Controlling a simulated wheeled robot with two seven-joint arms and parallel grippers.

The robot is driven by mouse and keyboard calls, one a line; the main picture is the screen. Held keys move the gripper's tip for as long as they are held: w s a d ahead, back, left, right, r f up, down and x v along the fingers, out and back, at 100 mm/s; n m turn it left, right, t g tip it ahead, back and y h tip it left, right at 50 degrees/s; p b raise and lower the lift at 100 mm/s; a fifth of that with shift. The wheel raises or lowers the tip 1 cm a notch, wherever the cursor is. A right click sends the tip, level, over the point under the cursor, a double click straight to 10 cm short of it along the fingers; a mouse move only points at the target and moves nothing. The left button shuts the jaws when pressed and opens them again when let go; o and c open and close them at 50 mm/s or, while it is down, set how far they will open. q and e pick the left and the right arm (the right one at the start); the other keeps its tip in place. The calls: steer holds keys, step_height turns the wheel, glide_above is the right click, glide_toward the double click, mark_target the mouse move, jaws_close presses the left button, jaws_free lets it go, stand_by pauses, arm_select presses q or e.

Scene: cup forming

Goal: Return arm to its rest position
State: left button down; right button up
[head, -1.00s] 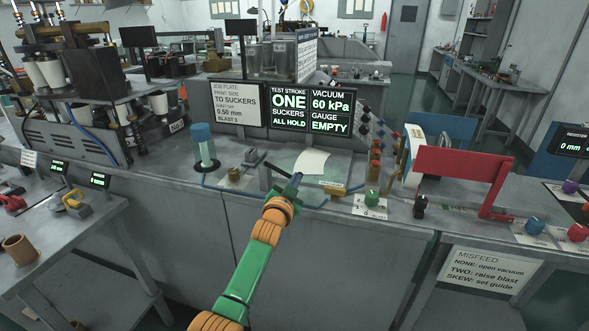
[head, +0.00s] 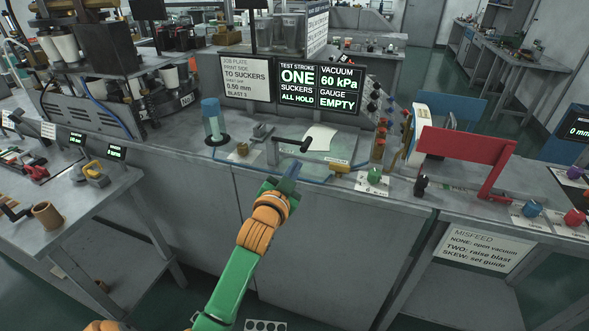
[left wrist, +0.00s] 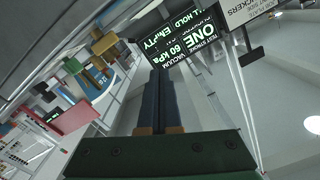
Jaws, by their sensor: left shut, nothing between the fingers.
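My left arm, green and orange, comes up from the bottom of the head view. Its gripper (head: 289,172) has dark blue fingers and is in front of the bench edge, below the black lever handle (head: 293,144). In the left wrist view the two fingers (left wrist: 158,100) lie together, shut with nothing between them. They point toward the dark display panel (left wrist: 172,38). My right gripper is in neither view.
The grey bench (head: 330,195) runs across the middle. On it are a blue-topped cylinder (head: 213,120), a white sheet (head: 319,137), a green knob (head: 375,175) and a red bracket (head: 466,146). A side table (head: 75,215) stands left. Floor shows between the benches.

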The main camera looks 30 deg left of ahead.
arm_select(q)
steer(key=shift+a, duration=0.1)
stand_by(0.5)
steer(key=s+d+f+g+h, duration=0.1)
steer(key=d+f+g, duration=0.1)
steer(key=f, duration=0.8)
steer(key=s+d+f+g+h, duration=0.1)
steer(key=s+d+f+g, duration=0.15)
steer(key=f, duration=0.75)
steer(key=s+d+f+g+h, duration=0.1)
steer(key=s+f+g, duration=0.1)
steer(key=s+f, duration=0.4)
steer(key=s+d+f+g+h, duration=0.1)
steer(key=s+d+f+g, duration=0.15)
steer(key=f, duration=0.65)
steer(key=s+d+f+g, duration=0.1)
steer(key=s+f+g, duration=0.2)
steer(key=s, duration=1.2)
steer(key=s+d+f+g, duration=0.2)
steer(key=s+f+g, duration=0.2)
steer(key=s+f, duration=0.6)
steer(key=s, duration=0.5)
steer(key=shift+s+d+f+h, duration=0.15)
steer(key=shift+s+f+h, duration=0.15)
steer(key=shift+s, duration=0.1)
steer(key=shift+w, duration=0.1)
